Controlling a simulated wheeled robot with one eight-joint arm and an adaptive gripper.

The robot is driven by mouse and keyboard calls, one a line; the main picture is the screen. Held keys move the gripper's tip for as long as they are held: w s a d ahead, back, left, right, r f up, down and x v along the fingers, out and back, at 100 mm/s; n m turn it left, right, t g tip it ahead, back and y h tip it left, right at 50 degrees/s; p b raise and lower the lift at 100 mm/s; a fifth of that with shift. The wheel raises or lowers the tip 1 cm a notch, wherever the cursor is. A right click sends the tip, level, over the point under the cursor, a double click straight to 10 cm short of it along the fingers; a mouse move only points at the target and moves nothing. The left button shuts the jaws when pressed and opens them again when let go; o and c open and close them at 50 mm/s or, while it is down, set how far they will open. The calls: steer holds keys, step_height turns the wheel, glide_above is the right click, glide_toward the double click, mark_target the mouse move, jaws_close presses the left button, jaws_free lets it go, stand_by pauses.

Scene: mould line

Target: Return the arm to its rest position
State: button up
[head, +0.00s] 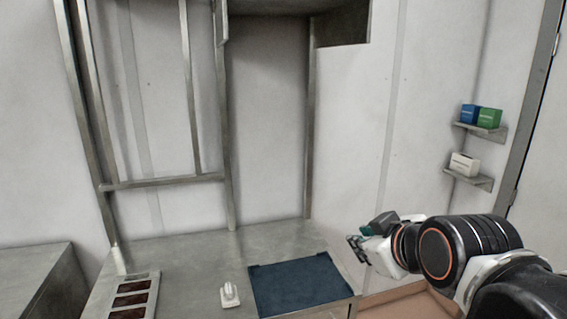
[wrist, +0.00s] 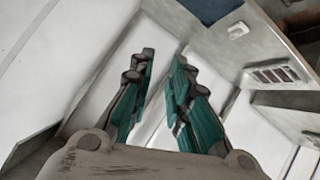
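My arm reaches in from the lower right of the head view, bent, with my gripper (head: 357,243) in the air to the right of the metal bench (head: 190,250). In the wrist view my gripper (wrist: 164,60) has its two green-padded fingers apart, with only pale wall and floor surfaces showing between them. It holds nothing and touches nothing that I can see.
A dark blue mat (head: 300,284), a small white object (head: 230,294), a tray with dark red slots (head: 134,298) and a white bottle (head: 119,259) are on the bench. Wall shelves at right hold a blue box (head: 468,114), a green box (head: 489,118) and a white box (head: 464,164).

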steer(key=s+d+f+m+g+b, duration=0.1)
steer(key=s+f+m+b, duration=0.1)
steer(key=f, duration=0.6)
steer(key=s+d+f+m+g+h+b, duration=0.1)
steer(key=s+f+b, duration=0.3)
steer(key=f, duration=0.4)
steer(key=s+d+f+m+g+b, duration=0.1)
steer(key=s+d+f+m+b, duration=0.2)
steer(key=f, duration=0.5)
steer(key=shift+s+m+g+h, duration=0.3)
steer(key=shift+s+m+g, duration=0.15)
steer(key=shift+s, duration=0.25)
steer(key=shift+o, duration=0.2)
steer(key=shift+f, duration=0.1)
